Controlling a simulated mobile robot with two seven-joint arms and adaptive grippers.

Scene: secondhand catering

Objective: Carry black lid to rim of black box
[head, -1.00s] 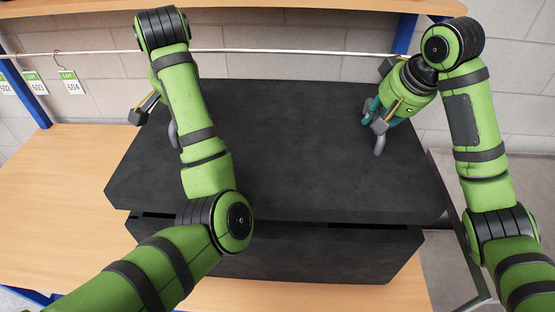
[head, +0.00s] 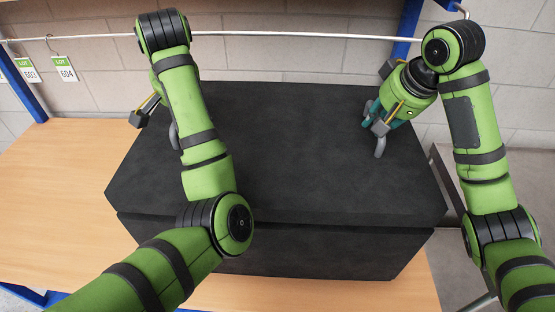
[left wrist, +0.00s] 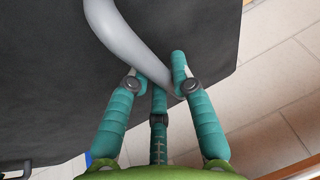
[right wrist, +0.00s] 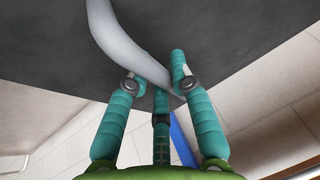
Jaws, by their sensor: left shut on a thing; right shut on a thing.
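The wide black lid (head: 290,135) lies level across the black box (head: 300,252), with only a thin dark seam between them along the front. The lid's front right corner reaches slightly past the box. My left gripper (left wrist: 158,85) is shut on a curved grey handle (left wrist: 128,48) at the lid's left side; my arm hides much of it in the head view. My right gripper (head: 374,116) is shut on the matching grey handle (right wrist: 122,45) at the lid's right side. The back edge of the box is hidden under the lid.
The wooden bench (head: 60,190) is clear to the left. A white rail (head: 290,35) with hanging lot tags (head: 64,68) runs behind, before a grey block wall (head: 290,62). Blue posts (head: 404,35) stand at the back. Grey metal framing (head: 447,175) is at the right.

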